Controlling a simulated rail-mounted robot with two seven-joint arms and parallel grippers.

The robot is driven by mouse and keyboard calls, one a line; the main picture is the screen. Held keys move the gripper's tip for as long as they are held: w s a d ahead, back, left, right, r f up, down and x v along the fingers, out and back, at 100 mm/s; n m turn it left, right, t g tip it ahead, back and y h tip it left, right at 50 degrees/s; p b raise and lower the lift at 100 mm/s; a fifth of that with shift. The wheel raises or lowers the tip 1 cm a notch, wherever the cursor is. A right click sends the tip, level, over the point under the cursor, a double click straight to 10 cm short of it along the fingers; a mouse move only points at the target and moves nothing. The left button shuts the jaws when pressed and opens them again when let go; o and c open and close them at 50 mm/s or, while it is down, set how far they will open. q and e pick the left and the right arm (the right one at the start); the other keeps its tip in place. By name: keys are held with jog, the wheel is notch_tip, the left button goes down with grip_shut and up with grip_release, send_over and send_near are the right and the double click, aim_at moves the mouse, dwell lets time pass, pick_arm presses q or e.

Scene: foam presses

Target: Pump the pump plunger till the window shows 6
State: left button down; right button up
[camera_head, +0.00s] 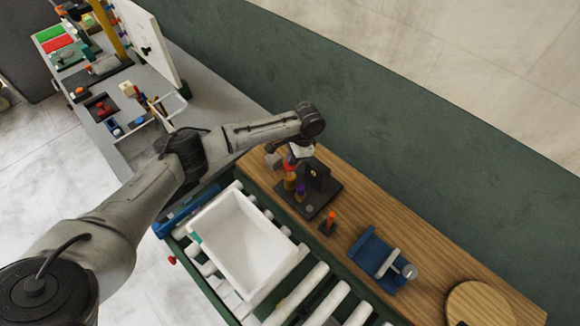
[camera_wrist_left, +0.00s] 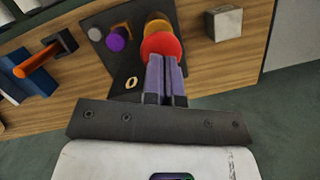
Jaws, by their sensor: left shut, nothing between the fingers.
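The pump stands on a black base plate (camera_head: 312,205) on the wooden table. Its plunger has a round red top (camera_wrist_left: 162,46), which also shows in the head view (camera_head: 288,168), above a yellow body (camera_head: 290,181). My left gripper (camera_wrist_left: 166,62) is shut and empty, with its fingertips at the edge of the red top. Whether they touch it I cannot tell. The window (camera_wrist_left: 131,83) on the black upright panel (camera_head: 318,175) seems to show a 0, but it is small. My right gripper is in neither view.
A purple knob (camera_wrist_left: 116,38) and a grey button (camera_wrist_left: 95,34) share the base plate. An orange-handled lever (camera_head: 330,219), a blue fixture (camera_head: 376,255) and a round wooden board (camera_head: 480,302) stand along the table. A white tray (camera_head: 284,264) lies on rollers in front.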

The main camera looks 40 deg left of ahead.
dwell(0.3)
pick_arm(q)
jog(key=shift+f, duration=0.2)
jog(key=x, duration=0.1)
jog(key=b+x, duration=0.1)
jog(key=x, duration=0.1)
jog(key=shift+w+d+f, duration=0.2)
jog(key=shift+w, duration=0.1)
jog(key=shift+r, duration=0.15)
jog(key=shift+w+d+r, duration=0.1)
jog(key=shift+w+d, duration=0.05)
jog(key=shift+w, duration=0.1)
jog(key=shift+w+d+r, duration=0.2)
jog(key=shift+w+d, duration=0.05)
jog(key=shift+w, duration=0.25)
jog(key=shift+w+d+r, duration=0.2)
jog(key=shift+w+d, duration=0.1)
jog(key=shift+w, duration=0.2)
